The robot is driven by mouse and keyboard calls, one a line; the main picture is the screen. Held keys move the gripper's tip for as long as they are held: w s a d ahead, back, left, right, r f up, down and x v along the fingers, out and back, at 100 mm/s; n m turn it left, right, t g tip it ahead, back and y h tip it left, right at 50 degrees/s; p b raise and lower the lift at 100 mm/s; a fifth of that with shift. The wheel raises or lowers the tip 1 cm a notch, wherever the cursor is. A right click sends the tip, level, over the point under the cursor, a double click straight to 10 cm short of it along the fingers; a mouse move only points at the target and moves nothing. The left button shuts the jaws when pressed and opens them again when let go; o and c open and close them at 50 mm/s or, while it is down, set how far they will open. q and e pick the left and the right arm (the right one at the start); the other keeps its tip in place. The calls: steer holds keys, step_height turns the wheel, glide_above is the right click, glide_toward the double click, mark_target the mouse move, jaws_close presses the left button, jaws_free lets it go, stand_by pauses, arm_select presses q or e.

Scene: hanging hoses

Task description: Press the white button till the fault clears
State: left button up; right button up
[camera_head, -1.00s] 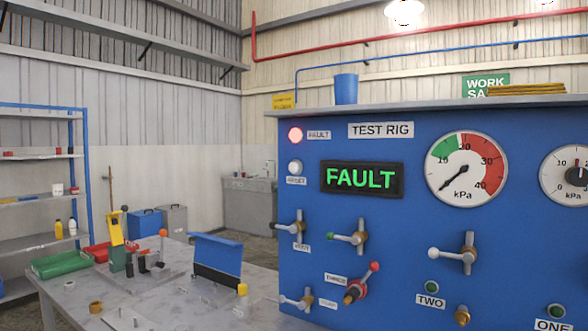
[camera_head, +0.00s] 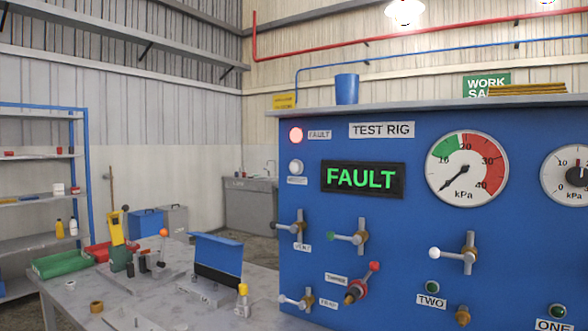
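The white button (camera_head: 296,167) sits on the left part of the blue test rig panel (camera_head: 400,285), above a small label. A red fault lamp (camera_head: 296,135) glows above it, beside a label reading FAULT. The black display (camera_head: 361,179) to its right reads FAULT in green. Neither of my grippers is in view, and nothing touches the button.
Several valve handles (camera_head: 455,253) stick out of the panel below the display. A dial gauge (camera_head: 467,169) is at right. A grey workbench (camera_head: 75,300) with a blue bracket (camera_head: 218,252) and trays stands left of the rig. A blue cup (camera_head: 347,88) stands on the rig's top.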

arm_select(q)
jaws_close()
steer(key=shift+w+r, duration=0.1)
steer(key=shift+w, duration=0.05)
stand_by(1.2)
